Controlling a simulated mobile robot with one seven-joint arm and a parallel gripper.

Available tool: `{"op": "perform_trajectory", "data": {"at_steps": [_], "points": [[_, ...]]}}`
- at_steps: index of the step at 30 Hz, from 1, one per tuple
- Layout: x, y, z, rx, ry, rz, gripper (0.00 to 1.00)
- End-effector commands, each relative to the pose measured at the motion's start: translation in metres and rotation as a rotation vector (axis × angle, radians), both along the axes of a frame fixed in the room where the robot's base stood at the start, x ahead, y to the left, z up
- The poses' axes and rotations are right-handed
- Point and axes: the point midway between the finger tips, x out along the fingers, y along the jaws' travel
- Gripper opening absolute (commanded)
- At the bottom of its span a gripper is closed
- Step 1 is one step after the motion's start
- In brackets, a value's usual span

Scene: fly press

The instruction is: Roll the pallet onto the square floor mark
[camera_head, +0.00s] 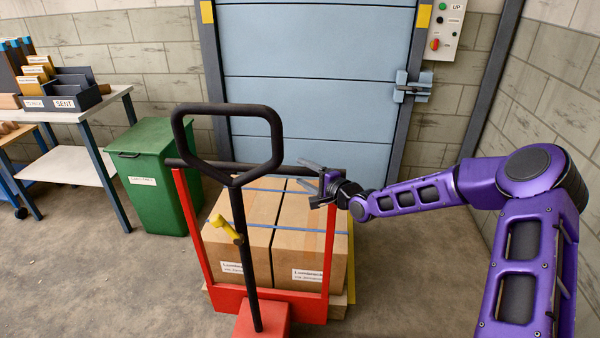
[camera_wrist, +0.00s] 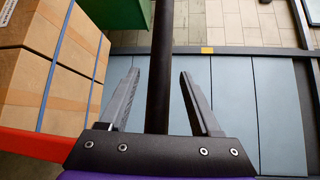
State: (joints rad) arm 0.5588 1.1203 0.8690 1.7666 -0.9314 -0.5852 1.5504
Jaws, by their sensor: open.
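The pallet (camera_head: 337,308) is a low wooden base carrying two strapped cardboard boxes (camera_head: 292,228) and sits on a red pallet truck (camera_head: 262,322). The truck has a red frame with a black crossbar (camera_head: 240,168) and a tall black loop handle (camera_head: 257,270). My gripper (camera_head: 306,175) is open and empty at the crossbar's right end. In the wrist view the dark bar (camera_wrist: 162,60) runs between the spread fingers of my gripper (camera_wrist: 159,73); neither finger visibly grips it. A yellow strip (camera_head: 351,255) shows right of the boxes; I cannot tell if it is the floor mark.
A green bin (camera_head: 160,195) stands close left of the truck. A table (camera_head: 75,113) with folders is farther left. A blue shutter door (camera_head: 315,75) with a latch (camera_head: 410,92) is behind. Bare floor (camera_head: 415,270) lies right of the truck.

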Motion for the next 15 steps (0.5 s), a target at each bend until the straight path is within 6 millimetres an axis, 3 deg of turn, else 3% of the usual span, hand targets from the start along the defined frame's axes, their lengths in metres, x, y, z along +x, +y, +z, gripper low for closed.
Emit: {"op": "perform_trajectory", "data": {"at_steps": [6,15], "points": [[0.013,0.013,-0.003,-0.001,-0.001,0.0,0.64],[0.015,0.014,-0.003,0.0,0.0,-0.001,0.64]]}}
